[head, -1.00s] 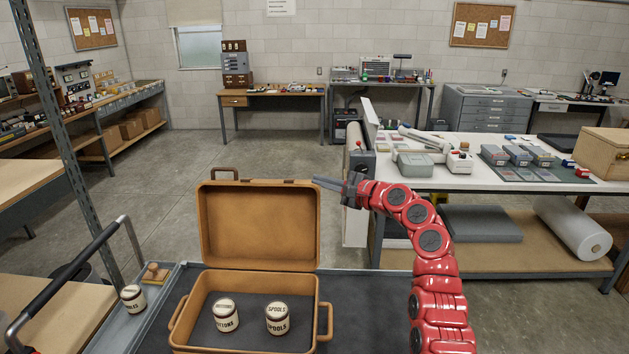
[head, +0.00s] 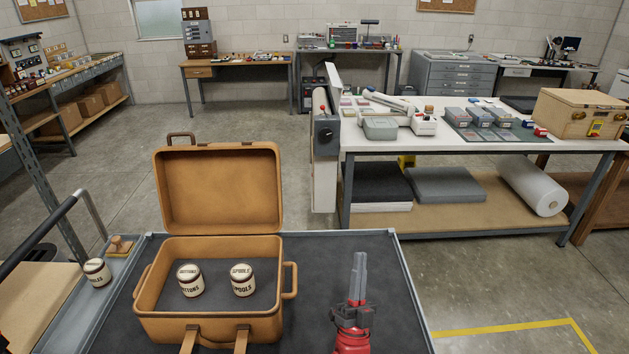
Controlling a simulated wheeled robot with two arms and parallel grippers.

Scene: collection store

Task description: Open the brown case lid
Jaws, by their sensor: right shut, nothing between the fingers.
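The brown case (head: 210,328) stands on the dark top of a cart, with its lid (head: 219,190) swung up and leaning back, about upright. Two labelled jars stand inside on a grey lining: one jar (head: 189,280) at left, and the spools jar (head: 242,280) to its right. My right gripper (head: 358,268) is shut and empty. It is over the cart top to the right of the case, apart from it, with its fingers pointing away from me. My left gripper is not in view.
The cart top (head: 345,262) is clear around my right gripper. A jar (head: 97,272) and a wooden-handled stamp (head: 120,245) sit in a side tray at left, near the cart's handle. A white worktable (head: 390,142) stands beyond at right.

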